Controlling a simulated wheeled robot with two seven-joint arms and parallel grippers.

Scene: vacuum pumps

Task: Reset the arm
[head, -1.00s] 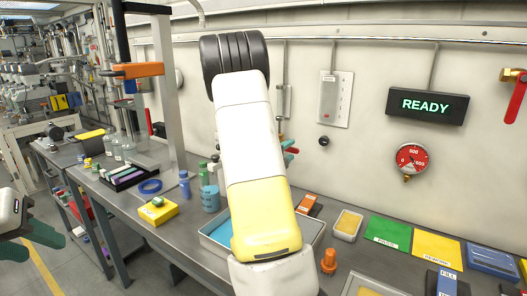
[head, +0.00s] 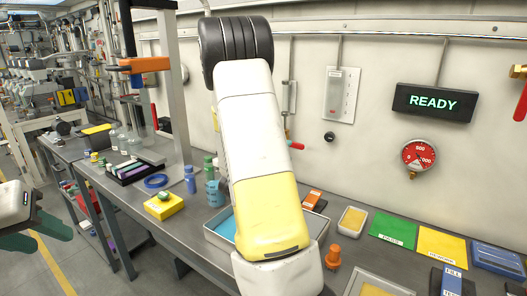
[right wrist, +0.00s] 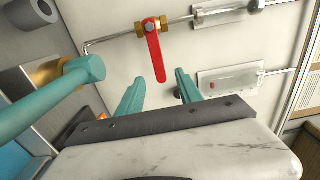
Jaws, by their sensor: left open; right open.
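My right arm (head: 255,150) fills the middle of the head view, folded upward, and hides its own gripper there. In the right wrist view my right gripper (right wrist: 160,77) is open and empty, its two teal fingers apart in front of the pale wall. A red valve lever (right wrist: 155,50) on a brass fitting is just beyond the fingertips; it is apart from them as far as I can tell. My left gripper (head: 48,232) is at the left edge of the head view, open and empty, over the floor beside the bench.
The grey bench (head: 150,225) runs below my right arm. It bears a blue-lined tray (head: 222,229), a yellow block (head: 164,206), an orange fitting (head: 333,256), and green (head: 393,229) and yellow (head: 441,246) mats. A teal rod (right wrist: 50,97) stands close left in the wrist view. A READY sign (head: 433,102) hangs on the wall.

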